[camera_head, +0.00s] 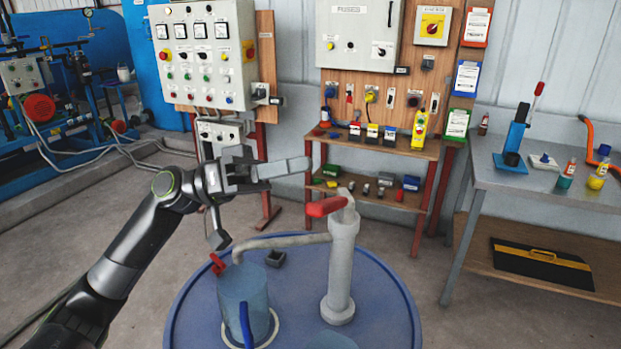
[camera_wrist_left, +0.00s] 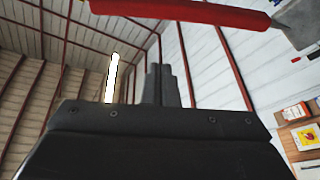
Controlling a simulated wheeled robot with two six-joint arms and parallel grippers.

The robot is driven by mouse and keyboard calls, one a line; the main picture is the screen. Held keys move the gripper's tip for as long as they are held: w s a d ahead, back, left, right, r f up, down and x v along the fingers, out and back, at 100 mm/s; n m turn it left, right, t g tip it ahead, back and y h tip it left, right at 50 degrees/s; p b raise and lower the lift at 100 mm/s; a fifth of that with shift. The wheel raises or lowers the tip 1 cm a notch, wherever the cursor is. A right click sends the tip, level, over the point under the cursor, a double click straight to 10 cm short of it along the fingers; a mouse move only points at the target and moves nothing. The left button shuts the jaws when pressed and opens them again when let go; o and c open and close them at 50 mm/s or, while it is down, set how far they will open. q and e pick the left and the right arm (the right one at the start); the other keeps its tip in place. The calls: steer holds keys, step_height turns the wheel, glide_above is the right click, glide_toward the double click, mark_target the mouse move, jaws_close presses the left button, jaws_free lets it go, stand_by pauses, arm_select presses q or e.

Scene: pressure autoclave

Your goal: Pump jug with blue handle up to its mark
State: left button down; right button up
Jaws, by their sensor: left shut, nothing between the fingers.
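The jug with the blue handle (camera_head: 233,292) stands on the blue drum top under the pump's spout, its handle (camera_head: 247,325) facing me. Its liquid level and mark cannot be made out. The grey hand pump (camera_head: 342,265) stands upright to its right, with a red lever grip (camera_head: 327,206) at its top. My left gripper (camera_head: 307,164) is shut and empty, above and slightly left of the red grip. In the left wrist view its shut fingers (camera_wrist_left: 160,85) point up below the red grip (camera_wrist_left: 190,12); contact cannot be told. My right gripper is not in view.
The blue drum (camera_head: 392,310) carries a small dark box (camera_head: 275,258) and a red part (camera_head: 217,263) behind the jug. A pale blue round shape (camera_head: 330,341) is cut off at the bottom edge. Control cabinets, a shelf and a grey workbench (camera_head: 480,178) stand further back.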

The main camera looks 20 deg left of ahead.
mark_target(334, 204)
arm_select(q)
steer(key=d+f+p, duration=0.1)
steer(key=s+d+f+p, duration=0.1)
steer(key=d+p, duration=0.1)
steer(key=shift+s+d+f, duration=0.1)
steer(key=shift+d+f, duration=0.05)
steer(key=shift+f, duration=0.1)
stand_by(0.4)
